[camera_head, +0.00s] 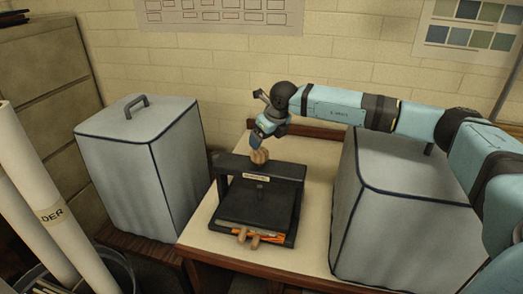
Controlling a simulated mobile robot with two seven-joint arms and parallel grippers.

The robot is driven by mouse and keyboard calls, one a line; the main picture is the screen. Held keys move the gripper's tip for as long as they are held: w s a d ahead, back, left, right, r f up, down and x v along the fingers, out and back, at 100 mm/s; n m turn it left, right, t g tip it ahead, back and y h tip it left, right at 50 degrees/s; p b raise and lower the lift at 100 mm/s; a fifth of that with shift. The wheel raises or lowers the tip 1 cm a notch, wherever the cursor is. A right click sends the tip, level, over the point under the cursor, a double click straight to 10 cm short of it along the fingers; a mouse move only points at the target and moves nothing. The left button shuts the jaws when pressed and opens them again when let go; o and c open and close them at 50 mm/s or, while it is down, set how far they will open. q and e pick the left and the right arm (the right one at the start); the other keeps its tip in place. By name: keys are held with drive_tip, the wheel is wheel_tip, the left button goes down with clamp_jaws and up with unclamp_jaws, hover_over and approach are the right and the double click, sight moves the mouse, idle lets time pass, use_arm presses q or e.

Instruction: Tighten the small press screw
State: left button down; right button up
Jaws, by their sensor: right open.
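The small press (232,212) is a black frame with a crossbar, standing on the light tabletop in the middle of the camera_head view. Its screw has a brown lobed knob (260,157) above the crossbar, and a dark plate lies in the frame below. My right gripper (257,141) reaches in from the right and points down at the knob from just above. It is open; I cannot tell whether its fingers touch the knob, and part of the knob's top is hidden by them. My left gripper is not in view.
Grey covered boxes stand left (110,165) and right (385,235) of the press, the right one under my arm. Orange and brown pieces (250,238) lie at the press's front edge. White rolls (45,205) stand at the far left. Bare tabletop (318,190) shows right of the press.

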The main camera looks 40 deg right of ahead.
drive_tip(key=v, duration=0.6)
drive_tip(key=shift+b, duration=0.3)
idle(1.9)
drive_tip(key=n+g+h+p, duration=0.2)
drive_tip(key=n+g+p, duration=0.1)
drive_tip(key=n+p, duration=0.15)
hover_over(260, 153)
drive_tip(key=a, duration=0.1)
drive_tip(key=f, duration=0.1)
drive_tip(key=w+a+n+g+h+p, duration=0.2)
drive_tip(key=w+a+n+g+h, duration=0.15)
drive_tip(key=n, duration=0.25)
drive_tip(key=shift+y, duration=0.35)
drive_tip(key=p+x, duration=0.1)
drive_tip(key=x, duration=0.3)
drive_tip(key=p+x, duration=0.1)
drive_tip(key=x, duration=0.4)
drive_tip(key=p+x, duration=0.1)
drive_tip(key=x, duration=0.3)
drive_tip(key=shift+d, duration=0.4)
drive_tip(key=shift+c, duration=0.3)
drive_tip(key=c, duration=0.9)
